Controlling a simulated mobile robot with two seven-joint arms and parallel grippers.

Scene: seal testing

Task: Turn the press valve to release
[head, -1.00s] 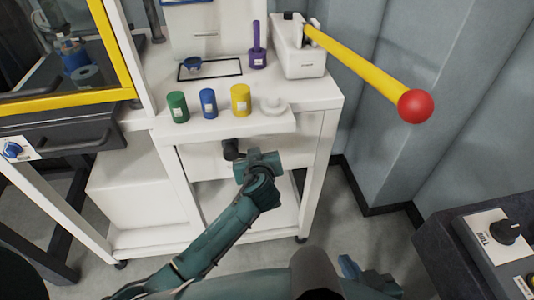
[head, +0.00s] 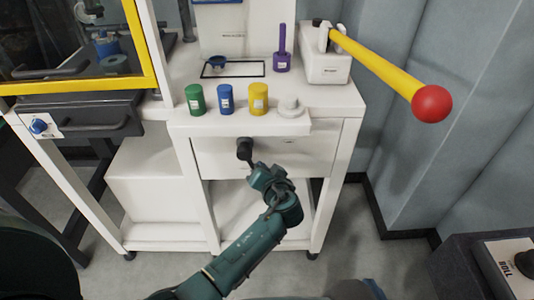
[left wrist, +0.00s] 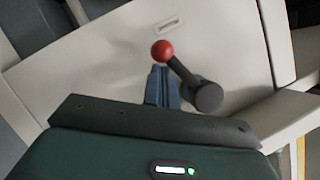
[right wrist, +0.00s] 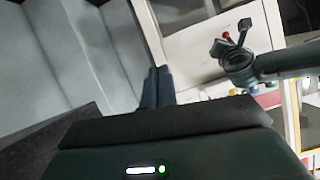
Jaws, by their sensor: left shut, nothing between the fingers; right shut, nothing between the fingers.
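The press valve is a black hub (head: 244,149) on the white front panel of the cart. In the left wrist view its black hub (left wrist: 206,97) carries a short lever ending in a red ball (left wrist: 162,51). My left gripper (head: 258,172) is in front of the valve, shut and empty. Its blue fingers (left wrist: 163,72) lie beside the lever, just below the ball; I cannot tell whether they touch. The ball (right wrist: 227,36) also shows in the right wrist view. My right gripper (right wrist: 158,70) is shut and empty, away from the panel. It barely shows at the bottom of the head view (head: 374,288).
On the cart top (head: 200,130) stand a green (head: 195,100), a blue (head: 226,100) and a yellow cylinder (head: 258,99). A long yellow lever with a red knob (head: 431,104) juts out at right. A dark console (head: 470,270) stands at the lower right.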

